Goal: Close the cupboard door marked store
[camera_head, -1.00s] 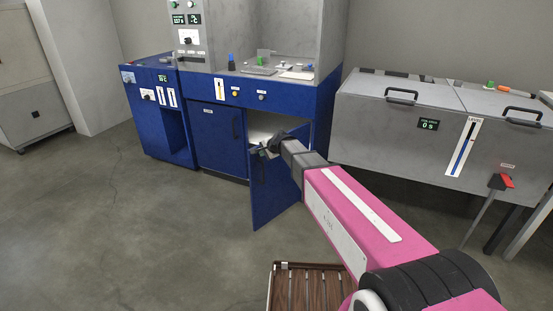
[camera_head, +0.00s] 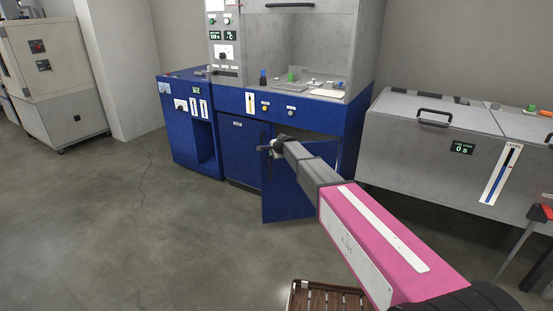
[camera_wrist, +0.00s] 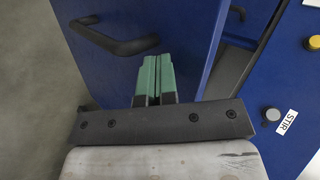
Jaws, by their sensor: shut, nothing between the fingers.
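A blue cupboard door (camera_head: 288,196) stands open at the right of the blue bench front in the head view. Its label is not readable here, so I cannot confirm that it is the store door. In the wrist view the blue door panel (camera_wrist: 185,30) fills the upper middle, with its black bar handle (camera_wrist: 115,40) at upper left. My gripper (camera_head: 272,148) is at the door's upper part in the head view. Its green fingers (camera_wrist: 156,66) are together and empty, pointing at the panel to the right of the handle. I cannot tell whether they touch it.
A closed blue door (camera_head: 240,152) with a small label is to the left of the open one. A grey tank (camera_head: 430,145) stands to the right. A slatted wooden surface (camera_head: 325,297) is low in front. The floor at left is clear.

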